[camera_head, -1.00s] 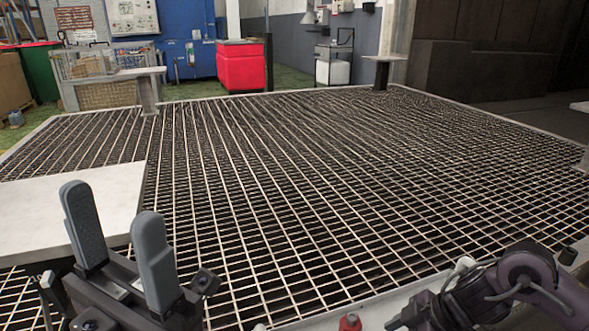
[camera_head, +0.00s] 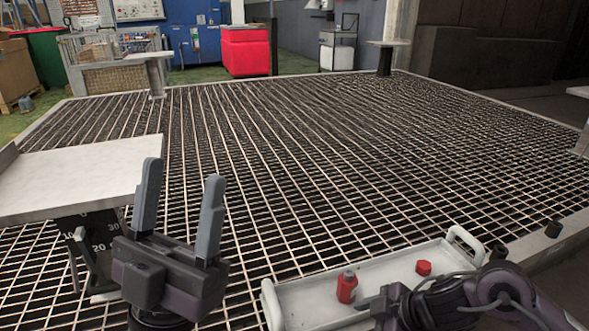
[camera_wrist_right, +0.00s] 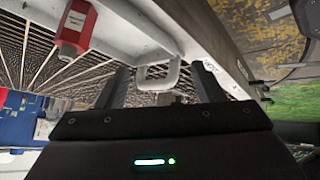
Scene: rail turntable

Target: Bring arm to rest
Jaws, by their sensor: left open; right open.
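My left gripper (camera_head: 180,212) points up in the head view, its two grey fingers apart with nothing between them, beside the white plate at the left. My right arm enters at the lower right, over the white tray. My right gripper (camera_wrist_right: 155,90) shows in the right wrist view with its dark fingers apart and nothing clearly between them. A white tray handle (camera_wrist_right: 157,77) appears beyond its fingertips; I cannot tell how far. The arm hides part of the tray in the head view.
A white tray (camera_head: 385,269) with handles holds a red bottle (camera_head: 346,287) and a small red piece (camera_head: 423,267). A white plate (camera_head: 75,180) on a scaled stand is at the left. The wide grating (camera_head: 300,160) is mostly clear. A red bin (camera_head: 246,50) stands behind.

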